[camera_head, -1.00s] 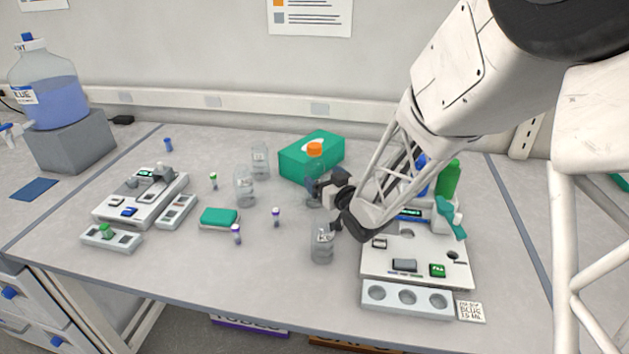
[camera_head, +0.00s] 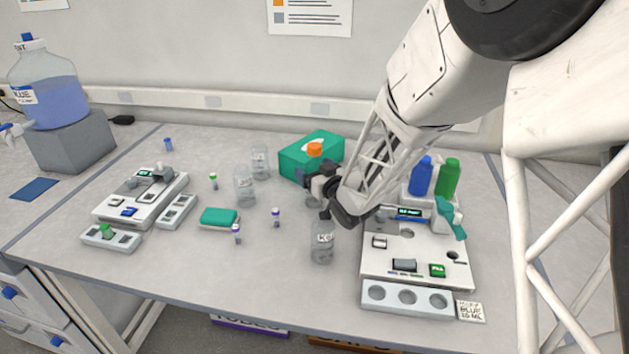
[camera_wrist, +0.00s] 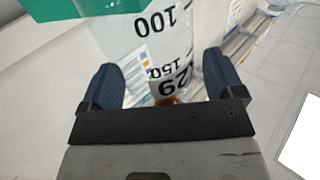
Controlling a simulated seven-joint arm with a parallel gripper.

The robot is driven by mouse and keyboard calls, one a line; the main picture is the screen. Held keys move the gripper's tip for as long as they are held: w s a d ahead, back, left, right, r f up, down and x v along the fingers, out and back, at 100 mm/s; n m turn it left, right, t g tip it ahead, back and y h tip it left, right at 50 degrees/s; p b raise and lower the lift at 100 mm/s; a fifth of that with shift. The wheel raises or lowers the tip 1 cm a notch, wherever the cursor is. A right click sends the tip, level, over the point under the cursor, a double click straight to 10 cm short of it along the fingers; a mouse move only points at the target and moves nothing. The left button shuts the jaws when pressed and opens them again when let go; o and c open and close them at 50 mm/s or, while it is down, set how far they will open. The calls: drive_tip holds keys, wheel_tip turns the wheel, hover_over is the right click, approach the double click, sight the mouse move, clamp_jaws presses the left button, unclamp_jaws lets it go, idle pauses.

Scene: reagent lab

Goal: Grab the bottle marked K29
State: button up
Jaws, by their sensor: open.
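The clear bottle with an orange cap (camera_head: 314,150) stands in front of the teal box. Its lower body is partly hidden by my gripper (camera_head: 316,196). In the wrist view a clear bottle (camera_wrist: 150,45) with graduation marks 100 and 150 lies between the two blue-padded fingers. Its label is partly covered, and "29" shows; the first letter is not readable. My gripper (camera_wrist: 160,65) is open around this bottle, one finger on each side, with gaps visible. Another clear bottle (camera_head: 322,250), its label starting with K, stands nearer the front edge.
A teal box (camera_head: 300,158) stands behind the bottle. A white instrument (camera_head: 415,255) with blue and green bottles (camera_head: 447,180) is to the right. Clear bottles (camera_head: 244,186) and small vials (camera_head: 276,217) stand to the left. Bare table lies at front left.

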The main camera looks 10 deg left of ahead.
sight(314, 145)
drive_tip(key=c, duration=1.1)
drive_tip(key=shift+o, duration=0.2)
drive_tip(key=shift+r, duration=5.05)
